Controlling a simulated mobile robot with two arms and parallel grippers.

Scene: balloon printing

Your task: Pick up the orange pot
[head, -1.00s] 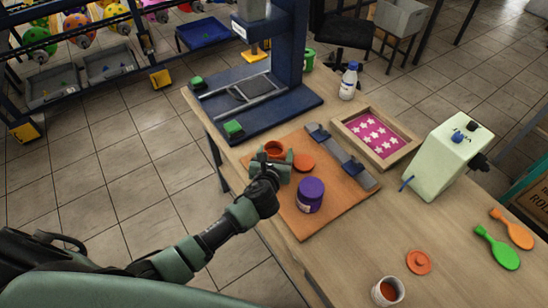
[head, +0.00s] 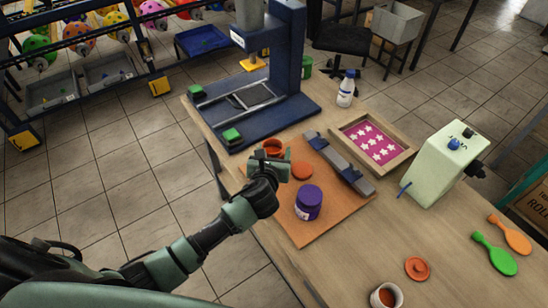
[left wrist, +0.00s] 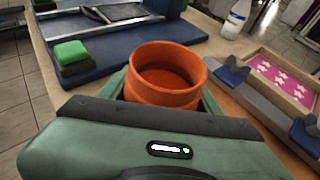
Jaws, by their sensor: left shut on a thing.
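The orange pot (head: 273,146) is an open round jar, seen at the far left corner of the orange mat (head: 318,222). In the left wrist view the orange pot (left wrist: 166,76) is upright, its open mouth showing an orange inside. My left gripper (head: 273,160) is shut on the pot; its green body hides the pot's lower front. Whether the pot touches the mat cannot be told. An orange lid (head: 301,170) lies on the mat just right of the pot. My right gripper is not in view.
A purple jar (head: 308,202) stands on the mat near the gripper. A blue press (head: 262,105) stands behind, with green pads. A framed pink star screen (head: 372,140), a white bottle (head: 346,88) and a pale machine (head: 440,165) are to the right.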

